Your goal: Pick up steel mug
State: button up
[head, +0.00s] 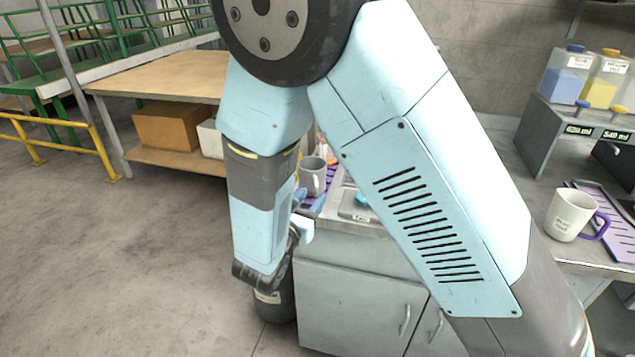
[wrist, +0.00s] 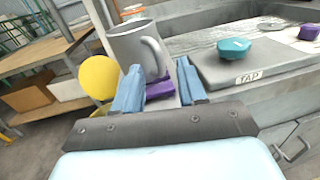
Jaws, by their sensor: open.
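A grey steel mug (wrist: 134,46) stands upright on a purple mat (wrist: 158,90) at the counter's left end, its handle toward the right in the wrist view. It also shows in the head view (head: 312,177), partly behind my arm. My gripper (wrist: 158,78) is open, with its two blue fingers apart and nothing between them. The mug is beyond the fingertips, and the left finger overlaps its lower part in the picture. I cannot tell whether they touch. In the head view my gripper (head: 304,216) is mostly hidden by my arm.
A yellow round thing (wrist: 99,78) is left of the mug. A grey board marked TAP (wrist: 250,66) with a teal object (wrist: 234,46) lies to the right. A white mug with a purple handle (head: 572,214) stands on the right counter. Open floor lies left.

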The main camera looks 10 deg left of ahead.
aim_at(313, 181)
jog(key=shift+x, duration=1.2)
jog(key=shift+c, duration=0.3)
grip_shut()
